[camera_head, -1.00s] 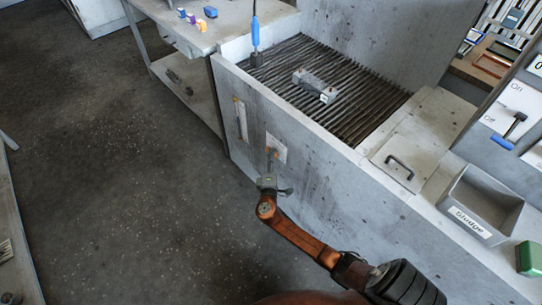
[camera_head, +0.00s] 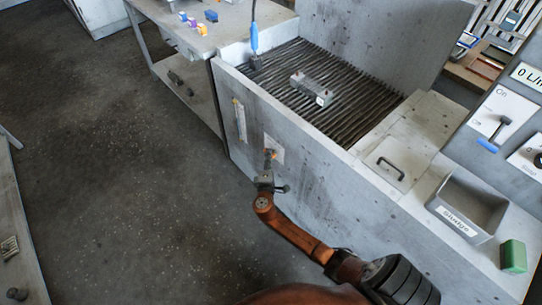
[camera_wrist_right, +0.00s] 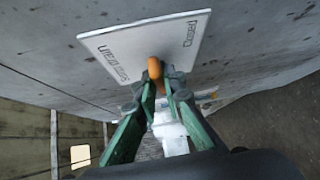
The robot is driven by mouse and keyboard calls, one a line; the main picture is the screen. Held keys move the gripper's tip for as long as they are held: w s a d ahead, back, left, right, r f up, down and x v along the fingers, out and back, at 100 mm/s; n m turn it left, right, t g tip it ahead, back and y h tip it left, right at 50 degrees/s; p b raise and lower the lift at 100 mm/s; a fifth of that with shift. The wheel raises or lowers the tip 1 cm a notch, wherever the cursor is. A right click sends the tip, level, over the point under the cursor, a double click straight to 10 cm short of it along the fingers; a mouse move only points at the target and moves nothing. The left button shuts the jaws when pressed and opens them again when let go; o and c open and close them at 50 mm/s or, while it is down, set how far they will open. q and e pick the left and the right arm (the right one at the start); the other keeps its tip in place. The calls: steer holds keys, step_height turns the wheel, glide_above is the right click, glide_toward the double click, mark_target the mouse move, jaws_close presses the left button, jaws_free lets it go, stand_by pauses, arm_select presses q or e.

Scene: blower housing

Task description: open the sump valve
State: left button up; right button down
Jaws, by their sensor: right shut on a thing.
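The sump valve's orange handle (camera_wrist_right: 155,68) stands out from a white label plate (camera_wrist_right: 120,55) on the grey housing wall. In the head view the plate (camera_head: 279,147) sits low on the front wall, with a small orange spot of the handle (camera_head: 273,153) before it. My right gripper (camera_wrist_right: 161,82) has its green fingers closed around the handle, which shows between and above the fingertips. In the head view the right gripper (camera_head: 268,166) is at the plate and partly hides it. My left gripper is out of view.
A slatted grate (camera_head: 330,75) with a metal block (camera_head: 312,88) lies above the wall. A Sludge bin (camera_head: 468,208), a green block (camera_head: 513,256) and an On/Off panel (camera_head: 497,115) are at right. Open floor (camera_head: 110,160) lies left.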

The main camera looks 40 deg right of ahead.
arm_select(q)
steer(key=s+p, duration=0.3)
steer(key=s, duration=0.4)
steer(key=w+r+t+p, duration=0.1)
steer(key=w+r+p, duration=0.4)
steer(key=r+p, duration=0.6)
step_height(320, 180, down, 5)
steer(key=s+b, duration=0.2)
steer(key=b, duration=0.3)
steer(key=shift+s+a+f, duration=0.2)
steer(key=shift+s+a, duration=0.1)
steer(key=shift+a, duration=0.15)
arm_select(e)
steer(key=shift+w+a+r+n+g+y, duration=0.15)
steer(key=shift+n+g+y, duration=0.2)
steer(key=shift+n+g, duration=1.35)
steer(key=shift+w+d+r+n+g+y, duration=0.15)
steer(key=shift+n+g+y, duration=0.55)
steer(key=shift+g, duration=1.65)
steer(key=shift+w+a+r+n+g+y, duration=0.1)
steer(key=shift+w+n+g, duration=0.1)
steer(key=shift+n+g, duration=1.65)
steer(key=shift+m, duration=0.25)
steer(key=shift+g, duration=0.3)
